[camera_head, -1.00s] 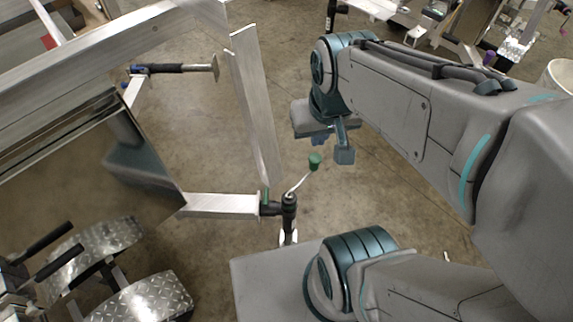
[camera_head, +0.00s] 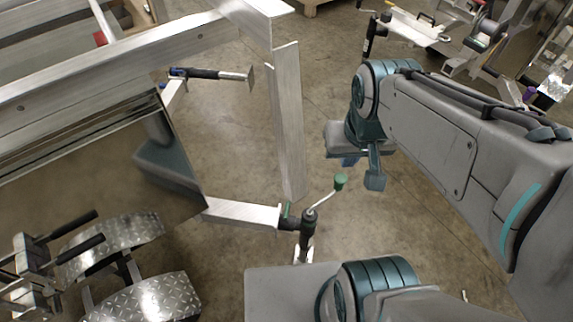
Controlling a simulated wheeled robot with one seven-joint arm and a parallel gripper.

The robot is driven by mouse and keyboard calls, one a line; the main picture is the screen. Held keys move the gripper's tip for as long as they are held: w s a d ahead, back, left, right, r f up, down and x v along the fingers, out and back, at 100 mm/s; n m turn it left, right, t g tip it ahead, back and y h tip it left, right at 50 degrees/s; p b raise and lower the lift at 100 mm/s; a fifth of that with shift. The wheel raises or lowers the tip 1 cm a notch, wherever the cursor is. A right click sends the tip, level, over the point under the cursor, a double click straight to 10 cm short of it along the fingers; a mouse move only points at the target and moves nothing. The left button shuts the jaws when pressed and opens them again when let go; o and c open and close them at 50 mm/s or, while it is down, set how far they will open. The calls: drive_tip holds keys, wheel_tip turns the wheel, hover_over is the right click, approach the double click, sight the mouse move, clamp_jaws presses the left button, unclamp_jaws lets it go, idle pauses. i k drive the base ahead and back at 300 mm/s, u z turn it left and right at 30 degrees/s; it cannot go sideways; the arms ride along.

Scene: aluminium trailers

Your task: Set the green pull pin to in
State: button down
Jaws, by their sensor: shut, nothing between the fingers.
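A small green part (camera_head: 287,209), which looks like the pull pin, sits beside the dark jack clamp at the end of a trailer's aluminium tube. It is small and partly hidden by the jack, so I cannot tell whether it is in or out. The jack (camera_head: 307,228) stands upright, and its crank ends in a green knob (camera_head: 341,182). My gripper (camera_head: 370,178) is shut and empty. In the picture it is just right of the knob, apart from it, and to the upper right of the pin.
An upright aluminium post (camera_head: 287,120) rises behind the jack. The trailer tube (camera_head: 240,212) runs left from the clamp. Another dark-handled crank or jack (camera_head: 210,74) sticks out at upper left. Tread-plate fenders (camera_head: 115,240) are at lower left. Concrete floor is open behind the jack.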

sight(286, 210)
drive_tip(key=u, duration=0.05)
drive_tip(key=k, duration=1.1)
drive_tip(key=z, duration=0.8)
drive_tip(key=i, duration=0.85)
drive_tip(key=u, duration=0.7)
